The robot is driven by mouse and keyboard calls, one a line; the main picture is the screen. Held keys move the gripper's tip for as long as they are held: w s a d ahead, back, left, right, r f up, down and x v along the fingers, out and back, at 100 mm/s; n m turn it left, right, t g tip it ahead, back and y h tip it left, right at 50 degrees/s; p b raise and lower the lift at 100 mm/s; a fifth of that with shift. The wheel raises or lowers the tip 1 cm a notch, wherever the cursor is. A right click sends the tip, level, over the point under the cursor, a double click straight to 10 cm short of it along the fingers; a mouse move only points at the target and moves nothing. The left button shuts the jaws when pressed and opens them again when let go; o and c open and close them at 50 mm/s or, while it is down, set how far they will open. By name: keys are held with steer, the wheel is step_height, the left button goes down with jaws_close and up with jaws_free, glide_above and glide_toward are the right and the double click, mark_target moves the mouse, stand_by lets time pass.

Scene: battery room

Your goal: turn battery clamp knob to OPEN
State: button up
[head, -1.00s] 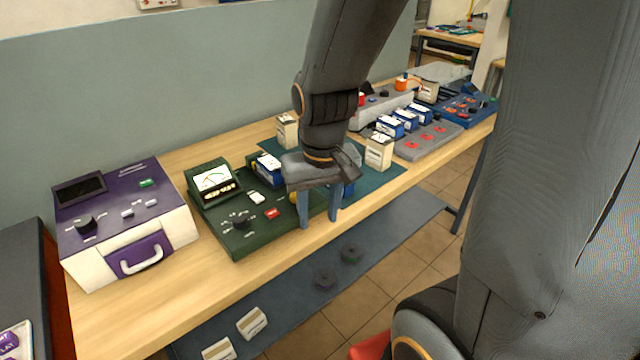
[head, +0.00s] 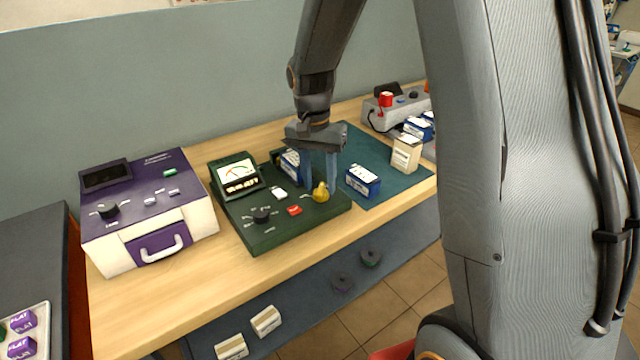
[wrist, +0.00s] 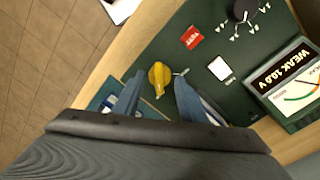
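The battery clamp knob is a yellow knob (head: 320,192) at the right end of the dark green tester (head: 262,238). It also shows in the wrist view (wrist: 159,77), with a pale mark on the panel beside it. My gripper (head: 319,184) points down over that end of the tester. Its two blue fingers are apart with a clear gap. In the wrist view the knob lies just beyond the gap between the fingertips (wrist: 156,80); I cannot tell whether either touches it. A blue and white battery (head: 290,163) sits at the tester's back, partly behind my gripper.
The tester has a meter (head: 239,178), a black dial (head: 261,214) and a red button (head: 294,210). A purple and white unit (head: 150,210) stands left. A blue battery (head: 362,181) and a cream battery (head: 406,154) stand on the teal mat (head: 395,185) at right.

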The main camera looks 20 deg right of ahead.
steer(key=shift+f, duration=0.9)
steer(key=c, duration=0.8)
